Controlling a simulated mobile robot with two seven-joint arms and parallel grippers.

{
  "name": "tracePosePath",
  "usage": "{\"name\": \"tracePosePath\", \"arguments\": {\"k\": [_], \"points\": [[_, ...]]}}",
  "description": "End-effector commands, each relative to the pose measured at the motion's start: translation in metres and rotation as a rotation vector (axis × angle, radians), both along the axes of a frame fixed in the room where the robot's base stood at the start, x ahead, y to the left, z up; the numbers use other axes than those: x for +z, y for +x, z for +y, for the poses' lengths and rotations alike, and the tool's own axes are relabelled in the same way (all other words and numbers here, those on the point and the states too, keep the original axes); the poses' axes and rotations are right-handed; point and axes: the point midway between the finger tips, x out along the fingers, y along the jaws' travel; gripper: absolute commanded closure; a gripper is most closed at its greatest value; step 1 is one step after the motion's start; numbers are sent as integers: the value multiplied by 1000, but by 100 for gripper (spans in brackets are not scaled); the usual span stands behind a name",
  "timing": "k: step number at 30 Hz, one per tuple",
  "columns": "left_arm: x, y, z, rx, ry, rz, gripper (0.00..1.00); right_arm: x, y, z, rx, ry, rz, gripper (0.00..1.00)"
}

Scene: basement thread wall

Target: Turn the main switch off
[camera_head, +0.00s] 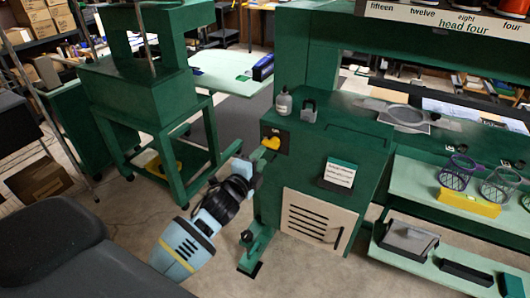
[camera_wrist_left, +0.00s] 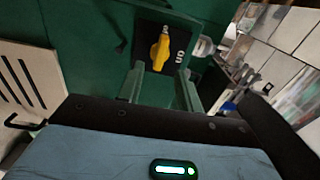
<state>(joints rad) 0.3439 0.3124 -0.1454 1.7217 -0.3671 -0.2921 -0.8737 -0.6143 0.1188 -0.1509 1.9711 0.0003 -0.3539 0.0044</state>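The main switch (camera_head: 271,143) is a yellow handle on a black plate on the front of the green machine cabinet. In the left wrist view the yellow handle (camera_wrist_left: 160,50) lies aslant on its black plate, with partly readable white lettering beside it. My left gripper (camera_head: 259,157) is close to the switch, just below and left of it in the head view. In the wrist view its two fingers (camera_wrist_left: 161,73) stand apart with the handle beyond the gap between them. Nothing is between the fingers. Contact with the handle cannot be seen. My right gripper is not in view.
A bottle (camera_head: 284,104) and a padlock-like object (camera_head: 309,110) stand on the cabinet top above the switch. A notice pad (camera_head: 339,173) and a vented beige panel (camera_head: 312,220) are on the cabinet front. A green stand (camera_head: 150,95) is at left. Floor shows between them.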

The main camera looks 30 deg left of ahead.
Motion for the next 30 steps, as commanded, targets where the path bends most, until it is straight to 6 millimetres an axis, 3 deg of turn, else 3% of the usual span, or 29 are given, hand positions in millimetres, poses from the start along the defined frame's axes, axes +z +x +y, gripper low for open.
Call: {"name": "tracePosePath", "arguments": {"k": [6,23,26,30], "points": [[0,-16,0,0,0,0,65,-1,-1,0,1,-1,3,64],[-1,-18,0,0,-2,1,65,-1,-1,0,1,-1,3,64],[-12,-25,-3,-3,-33,24,65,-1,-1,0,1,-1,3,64],[-59,-57,-15,-9,-188,120,65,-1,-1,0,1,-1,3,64]]}}
